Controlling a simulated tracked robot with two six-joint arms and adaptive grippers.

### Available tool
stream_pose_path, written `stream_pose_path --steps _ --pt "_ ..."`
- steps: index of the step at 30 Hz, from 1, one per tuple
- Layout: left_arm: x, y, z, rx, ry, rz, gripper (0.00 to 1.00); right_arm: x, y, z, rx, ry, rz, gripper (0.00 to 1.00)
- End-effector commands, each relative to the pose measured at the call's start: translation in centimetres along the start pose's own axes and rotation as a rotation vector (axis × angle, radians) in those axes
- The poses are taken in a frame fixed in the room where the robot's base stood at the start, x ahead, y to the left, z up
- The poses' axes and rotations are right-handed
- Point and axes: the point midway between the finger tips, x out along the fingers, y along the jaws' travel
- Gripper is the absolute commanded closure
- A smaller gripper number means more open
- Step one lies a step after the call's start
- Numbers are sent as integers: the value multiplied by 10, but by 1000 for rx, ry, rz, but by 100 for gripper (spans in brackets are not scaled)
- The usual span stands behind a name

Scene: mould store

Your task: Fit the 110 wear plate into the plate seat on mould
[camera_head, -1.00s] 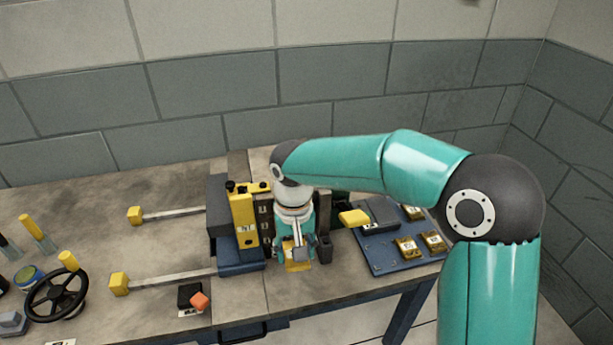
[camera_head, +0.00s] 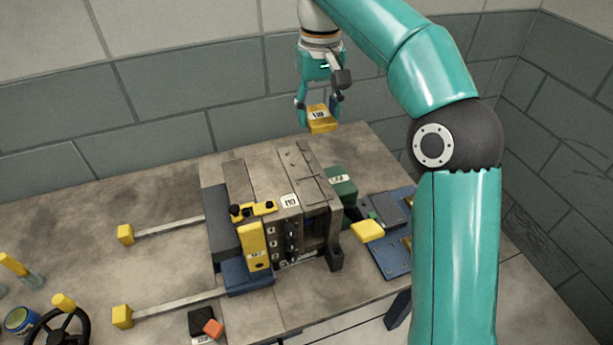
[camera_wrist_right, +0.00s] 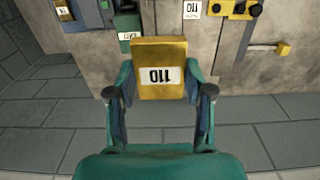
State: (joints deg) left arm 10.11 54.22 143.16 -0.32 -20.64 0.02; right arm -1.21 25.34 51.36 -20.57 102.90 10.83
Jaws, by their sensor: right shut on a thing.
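The yellow 110 wear plate (camera_head: 321,118) is held between the fingers of my right gripper (camera_head: 320,105), up above the back edge of the bench. In the right wrist view the plate (camera_wrist_right: 158,70) shows its white 110 label upside down, between the two fingers (camera_wrist_right: 158,95). The plate seat cannot be told clearly. My left gripper is not in view.
A blue tray (camera_head: 386,258) lies right of the mould, partly hidden by my right arm. A green block (camera_head: 342,184) sits at the mould's right side. Two rods with yellow ends reach left. A black handwheel (camera_head: 62,338) and an orange-topped black box (camera_head: 202,322) stand in front.

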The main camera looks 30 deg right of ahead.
Motion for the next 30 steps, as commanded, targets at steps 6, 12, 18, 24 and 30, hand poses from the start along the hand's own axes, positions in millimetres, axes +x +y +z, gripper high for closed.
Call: stream_pose_path --steps 6,12,18,24,30 --pt "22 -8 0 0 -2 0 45 56 -5 -1 -12 -3 1 100" --pt "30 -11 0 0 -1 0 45 106 -8 -3 -14 -3 1 100" --pt "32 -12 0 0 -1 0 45 138 -8 -3 -15 -1 0 100" --pt "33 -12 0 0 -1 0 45 150 -9 -4 -15 0 0 100" --pt "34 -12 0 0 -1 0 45 177 -9 -4 -15 -1 0 100"
